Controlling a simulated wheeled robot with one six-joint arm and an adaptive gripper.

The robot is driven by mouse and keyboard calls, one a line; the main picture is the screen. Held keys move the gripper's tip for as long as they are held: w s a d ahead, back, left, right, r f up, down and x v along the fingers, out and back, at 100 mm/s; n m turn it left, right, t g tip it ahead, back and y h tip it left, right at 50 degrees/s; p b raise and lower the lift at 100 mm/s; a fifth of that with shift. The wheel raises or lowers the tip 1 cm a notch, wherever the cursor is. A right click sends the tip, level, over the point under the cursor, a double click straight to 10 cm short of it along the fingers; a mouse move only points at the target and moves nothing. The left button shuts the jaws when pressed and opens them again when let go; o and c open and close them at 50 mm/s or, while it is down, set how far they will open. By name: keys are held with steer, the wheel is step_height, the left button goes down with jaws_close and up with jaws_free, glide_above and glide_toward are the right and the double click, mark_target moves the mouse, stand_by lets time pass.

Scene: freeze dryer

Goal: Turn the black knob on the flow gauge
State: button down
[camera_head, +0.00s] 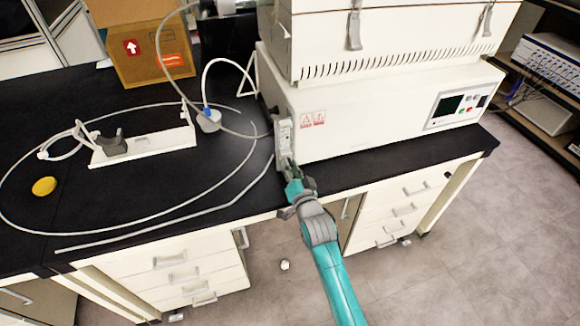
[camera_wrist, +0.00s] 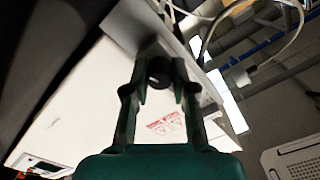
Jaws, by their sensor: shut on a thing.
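The flow gauge (camera_head: 283,133) is a narrow, pale upright strip on the left front corner of the white freeze dryer (camera_head: 370,120). Its black knob (camera_wrist: 158,72) shows in the wrist view as a dark round cap between my fingertips. My gripper (camera_head: 291,170) reaches the lower end of the gauge from the front. In the wrist view my gripper (camera_wrist: 159,82) has its two dark fingers on either side of the knob and is shut on it. In the head view the knob is hidden by the gripper.
On the black bench (camera_head: 220,180) lie a long clear tube loop, a white stand (camera_head: 150,146) with a grey clamp, and a yellow disc (camera_head: 44,187). A cardboard box (camera_head: 145,50) stands at the back left. Drawers lie below the bench edge.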

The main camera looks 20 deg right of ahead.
steer(key=shift+f, duration=0.15)
steer(key=c, duration=0.9)
jaws_free()
steer(key=shift+c, duration=0.2)
steer(key=shift+s, duration=0.15)
steer(key=s, duration=1.1)
steer(key=shift+s, duration=0.35)
steer(key=s+f+n+g, duration=0.1)
steer(key=s+f+n, duration=0.15)
steer(key=s, duration=0.95)
steer(key=s+f+n+g, duration=0.1)
steer(key=s+f, duration=0.2)
steer(key=s, duration=0.9)
steer(key=s+r+n, duration=0.2)
steer(key=s+r, duration=0.1)
steer(key=s, duration=0.6)
steer(key=s+r+n+g, duration=0.1)
steer(key=s+r, duration=0.3)
steer(key=s, duration=0.4)
steer(key=shift+s+n, duration=0.4)
steer(key=shift+n, duration=0.15)
